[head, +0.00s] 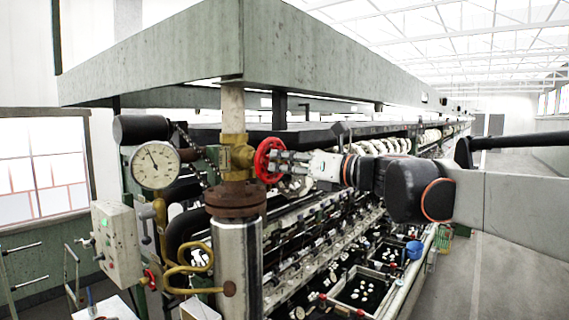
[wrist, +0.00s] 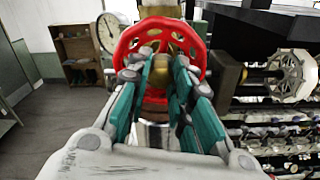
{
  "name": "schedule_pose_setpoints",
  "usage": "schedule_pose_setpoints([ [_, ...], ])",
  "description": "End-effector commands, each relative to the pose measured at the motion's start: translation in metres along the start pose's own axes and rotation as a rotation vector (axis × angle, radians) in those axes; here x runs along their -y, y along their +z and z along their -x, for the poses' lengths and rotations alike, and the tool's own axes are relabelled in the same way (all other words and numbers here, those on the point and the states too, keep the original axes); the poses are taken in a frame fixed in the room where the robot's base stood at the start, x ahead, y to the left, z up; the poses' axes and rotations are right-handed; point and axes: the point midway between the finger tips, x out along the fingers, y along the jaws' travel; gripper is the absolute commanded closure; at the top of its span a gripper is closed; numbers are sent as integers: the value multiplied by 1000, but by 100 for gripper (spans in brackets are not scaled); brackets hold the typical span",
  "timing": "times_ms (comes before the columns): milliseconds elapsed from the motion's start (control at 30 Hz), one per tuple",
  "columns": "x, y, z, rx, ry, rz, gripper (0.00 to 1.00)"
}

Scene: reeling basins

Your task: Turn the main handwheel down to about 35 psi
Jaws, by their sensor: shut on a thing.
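The red main handwheel (head: 268,160) sits on the right side of a brass valve (head: 237,155) on a vertical pipe. In the wrist view the handwheel (wrist: 131,47) faces me, with its lower part behind my fingers. My gripper (head: 279,161) reaches it from the right; in the wrist view my gripper (wrist: 160,75) has its fingers at the wheel's middle, shut on it. The round pressure gauge (head: 155,165) stands left of the valve, its needle pointing up and slightly left; its numbers are too small to read. The gauge (wrist: 108,32) is partly hidden by the wheel in the wrist view.
A grey control box (head: 117,243) hangs below the gauge, near curled brass tubing (head: 188,268). A long green overhead structure (head: 300,50) runs above the valve. Rows of reeling basins (head: 362,290) extend behind. A white reel (wrist: 291,75) is close on the right.

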Motion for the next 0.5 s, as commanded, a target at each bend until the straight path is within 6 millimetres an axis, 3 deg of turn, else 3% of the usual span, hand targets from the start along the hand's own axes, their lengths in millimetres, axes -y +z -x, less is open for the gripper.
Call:
schedule_pose_setpoints([
  [500, 0, 0, 0, 0, 0, -635, 100],
])
